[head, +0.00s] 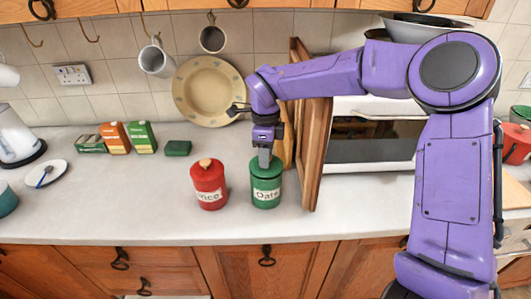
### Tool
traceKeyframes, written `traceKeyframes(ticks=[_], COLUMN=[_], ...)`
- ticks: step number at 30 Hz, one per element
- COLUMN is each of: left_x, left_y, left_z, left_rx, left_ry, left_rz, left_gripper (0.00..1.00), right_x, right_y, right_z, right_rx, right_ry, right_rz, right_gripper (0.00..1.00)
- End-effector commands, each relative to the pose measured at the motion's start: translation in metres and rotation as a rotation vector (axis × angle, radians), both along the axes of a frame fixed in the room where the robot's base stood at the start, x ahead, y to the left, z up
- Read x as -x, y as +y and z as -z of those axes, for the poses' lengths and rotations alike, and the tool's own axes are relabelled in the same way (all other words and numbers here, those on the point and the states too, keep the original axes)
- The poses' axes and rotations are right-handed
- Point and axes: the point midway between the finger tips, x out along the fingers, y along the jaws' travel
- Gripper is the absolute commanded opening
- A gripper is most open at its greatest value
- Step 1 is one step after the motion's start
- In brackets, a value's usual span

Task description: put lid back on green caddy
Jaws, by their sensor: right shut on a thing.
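The green caddy (266,193), labelled "Oats", stands upright on the grey worktop. Its green lid (266,166) is at the caddy's top; I cannot tell whether it is fully seated or slightly raised. My right gripper (265,158) reaches in from the right and points down over the caddy. It is shut on the lid's knob, which the fingers hide. My left gripper is not in view.
A red caddy (209,188) stands close on the left of the green one. Boxes (115,138) and a plate (208,91) stand behind. The front worktop is clear.

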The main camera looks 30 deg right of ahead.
Motion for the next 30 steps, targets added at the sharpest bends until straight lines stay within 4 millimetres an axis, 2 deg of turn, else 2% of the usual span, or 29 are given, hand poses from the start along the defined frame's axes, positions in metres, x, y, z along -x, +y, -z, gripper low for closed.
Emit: traceKeyframes(ticks=[27, 28, 30], left_x=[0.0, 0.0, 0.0], left_y=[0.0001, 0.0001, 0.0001], left_z=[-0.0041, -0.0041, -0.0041], left_rx=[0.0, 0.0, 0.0], left_ry=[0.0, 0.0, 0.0], left_rz=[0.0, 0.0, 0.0], left_gripper=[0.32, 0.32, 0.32], right_x=[0.0002, 0.0001, 0.0], right_y=[0.0004, 0.0004, 0.0004], right_z=[0.0009, 0.0008, 0.0008], right_rx=[0.0, 0.0, 0.0], right_ry=[0.0, 0.0, 0.0], right_rz=[0.0, 0.0, 0.0], right_gripper=[0.0, 0.35, 0.58])
